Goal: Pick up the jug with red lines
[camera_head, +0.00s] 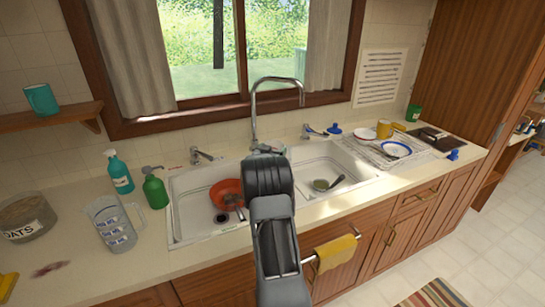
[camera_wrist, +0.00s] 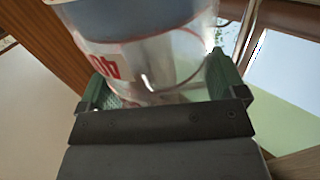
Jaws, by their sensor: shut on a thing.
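A clear jug (camera_wrist: 150,62) with red markings shows close up in the wrist view, with a blue-grey area at the top of the picture. My gripper (camera_wrist: 165,88) is shut on it, with one green finger on each side. The jug's far end is cut off by the picture edge. In the head view my gripper (camera_head: 267,149) is over the sink, in front of the tap, and my arm hides the jug. Another clear jug (camera_head: 104,212) with blue markings and a handle stands on the counter at left.
A drying rack (camera_head: 375,157) with dishes is at right. A tall tap (camera_head: 254,110) rises behind my gripper.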

